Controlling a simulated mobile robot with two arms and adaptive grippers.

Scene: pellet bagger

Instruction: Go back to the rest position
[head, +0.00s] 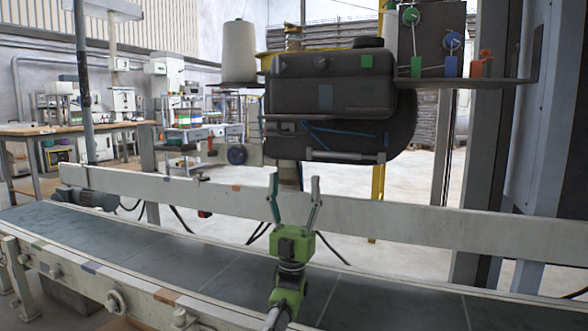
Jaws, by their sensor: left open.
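My left gripper (294,190) is in the middle of the head view, with a green body and two grey fingers pointing up. Its fingers are apart and nothing is between them. It is above the dark conveyor belt (232,266), in front of the pale guide rail, and below the dark sewing head (335,90). My right gripper is not in the head view.
The pale guide rail (400,213) runs along the belt's far side. A white thread cone (239,52) stands beside the sewing head. A wooden table (60,129) stands at left. The visible belt is bare.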

